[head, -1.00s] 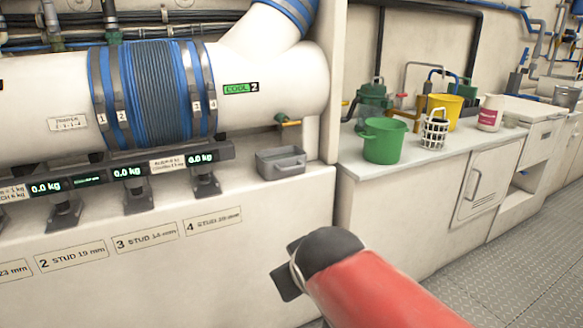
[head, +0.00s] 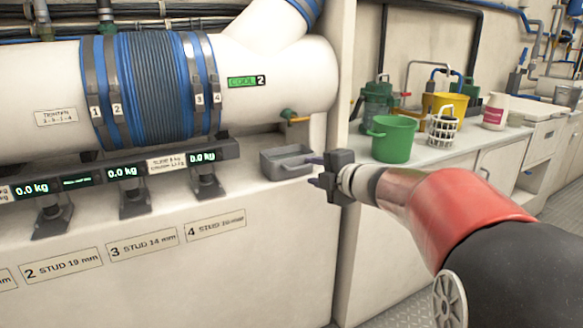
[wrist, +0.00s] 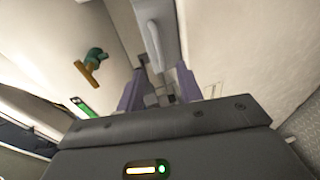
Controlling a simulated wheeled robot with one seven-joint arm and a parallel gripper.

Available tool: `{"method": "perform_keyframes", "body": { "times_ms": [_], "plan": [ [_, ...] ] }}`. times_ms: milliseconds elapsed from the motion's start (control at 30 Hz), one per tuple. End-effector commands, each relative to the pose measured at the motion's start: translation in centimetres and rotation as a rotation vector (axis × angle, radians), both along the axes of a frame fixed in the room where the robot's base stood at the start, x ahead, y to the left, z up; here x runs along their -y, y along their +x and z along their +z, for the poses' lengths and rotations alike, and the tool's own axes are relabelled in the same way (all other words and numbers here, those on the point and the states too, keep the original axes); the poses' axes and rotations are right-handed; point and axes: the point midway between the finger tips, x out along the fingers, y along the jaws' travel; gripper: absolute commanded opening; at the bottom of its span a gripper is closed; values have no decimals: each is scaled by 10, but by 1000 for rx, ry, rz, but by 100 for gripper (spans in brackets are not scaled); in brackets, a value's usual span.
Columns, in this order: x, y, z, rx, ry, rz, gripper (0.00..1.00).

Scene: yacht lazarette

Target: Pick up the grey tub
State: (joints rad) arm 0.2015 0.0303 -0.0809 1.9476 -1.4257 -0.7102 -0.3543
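The grey tub (head: 285,163) is a shallow, upright tub on the pale ledge, right of the number 4 scale stand. It also shows, cut off by the frame, at the top of the wrist view (wrist: 165,28). My gripper (head: 314,171) is just right of the tub, with its purple fingers pointing left at the tub's right end. In the wrist view, the two fingers of my gripper (wrist: 161,72) stand apart, with part of the tub beyond and between them. Whether a fingertip touches the tub is unclear.
A brass-handled green valve (head: 293,117) sticks out above the tub. A white pipe (head: 275,85) with blue hose runs over the ledge. A green pot (head: 393,138), white basket (head: 442,127) and yellow bucket (head: 446,103) stand on the counter at right.

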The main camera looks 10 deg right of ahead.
Motion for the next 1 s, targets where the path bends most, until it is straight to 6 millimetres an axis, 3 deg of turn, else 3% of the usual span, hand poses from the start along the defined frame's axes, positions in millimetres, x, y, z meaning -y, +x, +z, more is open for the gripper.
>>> {"method": "perform_keyframes", "body": {
  "times_ms": [300,600,900,1000],
  "plan": [
    [-20,38,-13,-2,1,0,36],
    [-22,42,-13,-1,2,-1,36],
    [-22,42,-13,-1,2,-1,0],
    [-22,42,-13,-1,2,-1,0]
  ]
}}
